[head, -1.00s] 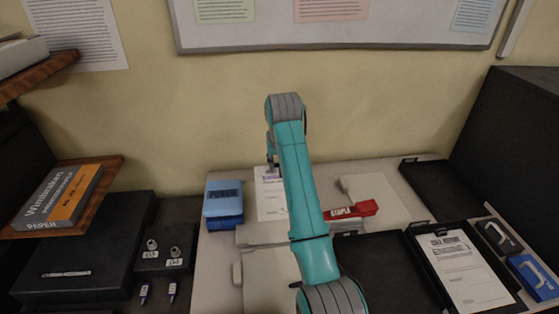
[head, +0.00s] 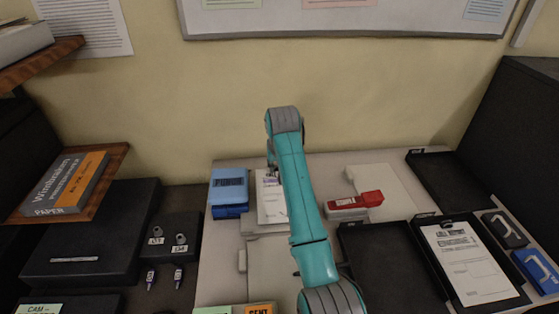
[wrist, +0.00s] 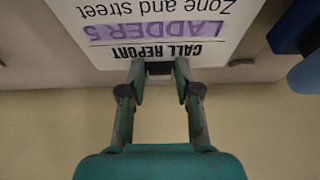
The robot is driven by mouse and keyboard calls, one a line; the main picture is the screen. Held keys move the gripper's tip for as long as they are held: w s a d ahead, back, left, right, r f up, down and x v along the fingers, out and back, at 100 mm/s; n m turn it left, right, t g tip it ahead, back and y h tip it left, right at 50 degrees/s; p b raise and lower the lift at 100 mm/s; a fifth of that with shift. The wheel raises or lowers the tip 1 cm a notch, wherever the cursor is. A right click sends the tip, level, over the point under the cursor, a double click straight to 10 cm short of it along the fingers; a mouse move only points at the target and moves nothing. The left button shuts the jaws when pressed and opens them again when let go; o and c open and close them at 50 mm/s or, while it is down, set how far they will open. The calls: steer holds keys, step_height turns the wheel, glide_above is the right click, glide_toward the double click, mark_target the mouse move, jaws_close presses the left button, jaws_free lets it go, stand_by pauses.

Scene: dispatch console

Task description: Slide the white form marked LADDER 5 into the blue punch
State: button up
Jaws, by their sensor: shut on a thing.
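The white form marked LADDER 5 (wrist: 160,30) fills the top of the wrist view, printed CALL REPORT and upside down there. In the head view the form (head: 270,203) lies just left of my arm, partly hidden by it. My gripper (wrist: 158,72) is shut on the form's edge by its CALL REPORT heading. In the head view the gripper is mostly hidden by my arm. The blue punch (head: 229,192) stands just left of the form, with a gap between them. A blue part, likely the punch, shows at the right edge of the wrist view (wrist: 305,72).
A red stapler (head: 358,202) sits right of my arm. Black trays (head: 447,180) stand at the right, one with another call report (head: 465,262). Two key tags (head: 166,243) lie at the left. A wooden shelf with a book (head: 65,187) juts in at far left.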

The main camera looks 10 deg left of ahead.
mark_target(263, 172)
steer(key=shift+f, duration=0.35)
steer(key=shift+s+a+f, duration=0.1)
steer(key=shift+a, duration=0.1)
stand_by(0.4)
steer(key=shift+s+a+f, duration=0.1)
steer(key=shift+s+a, duration=0.1)
steer(key=shift+a, duration=0.5)
steer(key=shift+s+a+r, duration=0.1)
steer(key=shift+s+a, duration=0.15)
steer(key=shift+a, duration=0.45)
steer(key=shift+s+a+f, duration=0.1)
steer(key=shift+s+a, duration=0.1)
steer(key=shift+a, duration=0.5)
stand_by(1.8)
steer(key=o, duration=1.7)
steer(key=shift+r, duration=3.5)
